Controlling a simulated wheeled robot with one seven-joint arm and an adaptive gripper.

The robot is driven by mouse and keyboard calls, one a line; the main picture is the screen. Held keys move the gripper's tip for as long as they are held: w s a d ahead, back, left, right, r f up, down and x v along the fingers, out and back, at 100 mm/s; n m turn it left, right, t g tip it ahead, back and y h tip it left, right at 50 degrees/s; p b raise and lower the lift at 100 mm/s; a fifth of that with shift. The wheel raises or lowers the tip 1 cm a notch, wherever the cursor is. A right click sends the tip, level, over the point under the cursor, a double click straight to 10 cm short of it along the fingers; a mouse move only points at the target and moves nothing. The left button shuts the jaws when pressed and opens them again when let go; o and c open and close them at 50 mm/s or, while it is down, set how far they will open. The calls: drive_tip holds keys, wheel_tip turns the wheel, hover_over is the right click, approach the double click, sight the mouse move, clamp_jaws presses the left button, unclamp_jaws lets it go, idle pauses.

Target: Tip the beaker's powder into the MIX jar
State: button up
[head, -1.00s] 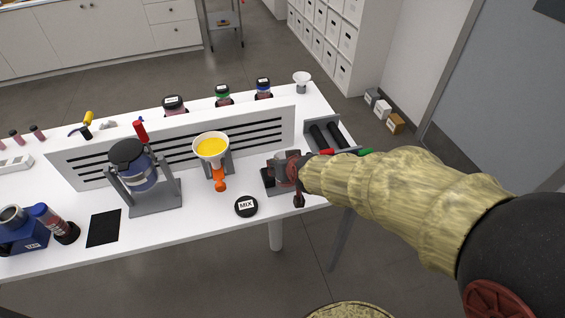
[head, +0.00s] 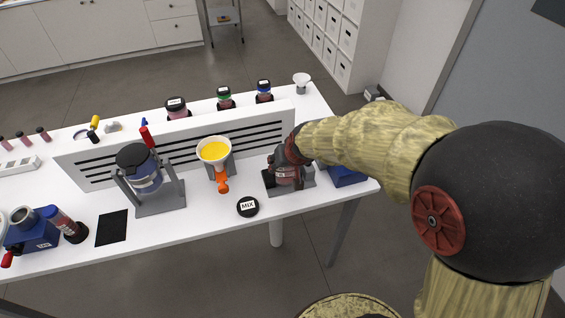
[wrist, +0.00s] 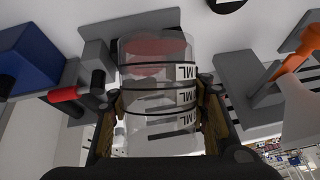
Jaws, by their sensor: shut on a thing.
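My gripper (head: 287,166) is shut on a clear beaker (wrist: 158,92) with dark bands marked ML. Red powder (wrist: 155,47) shows inside, toward the far end in the wrist view. The beaker (head: 287,181) is at a grey stand (head: 306,180) on the table's right; I cannot tell whether it touches the stand. A round black lid labelled MIX (head: 247,207) lies flat on the table, left of the gripper. I cannot make out an open jar labelled MIX.
A funnel of yellow powder (head: 214,151) with an orange valve stands left of the gripper. A dark-lidded jar in a grey cradle (head: 160,201) is farther left. A slotted white panel (head: 250,140) stands behind. A blue block (head: 347,177) sits close on the right.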

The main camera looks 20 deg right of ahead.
drive_tip(key=shift+s+a+r+g+y+p, duration=0.1)
drive_tip(key=shift+s+r+g+y+p, duration=0.2)
drive_tip(key=shift+g+p, duration=1.25)
drive_tip(key=shift+s+a+r+g+y+p, duration=0.1)
drive_tip(key=shift+s+r+g+p, duration=0.35)
drive_tip(key=shift+p, duration=2.1)
drive_tip(key=shift+s+r+m+g+y+p, duration=0.2)
drive_tip(key=shift+g+p, duration=0.75)
drive_tip(key=shift+p, duration=0.85)
drive_tip(key=shift+s+r+m+g+y+p, duration=0.1)
drive_tip(key=shift+r+m+g+y+p, duration=0.15)
drive_tip(key=shift+g+p, duration=1.1)
drive_tip(key=shift+s+r+g+y+p, duration=0.2)
drive_tip(key=shift+r+g+p, duration=0.55)
drive_tip(key=shift+p, duration=1.45)
drive_tip(key=shift+f+g, duration=0.15)
drive_tip(key=shift+g, duration=0.1)
drive_tip(key=shift+r+g+y+p, duration=0.3)
drive_tip(key=shift+g+p, duration=0.3)
drive_tip(key=shift+p, duration=0.25)
drive_tip(key=shift+r+g+p, duration=0.15)
drive_tip(key=shift+g+p, duration=0.15)
drive_tip(key=shift+g, duration=0.1)
drive_tip(key=shift+w+r+g, duration=0.15)
drive_tip(key=shift+g, duration=0.25)
drive_tip(key=shift+m, duration=0.25)
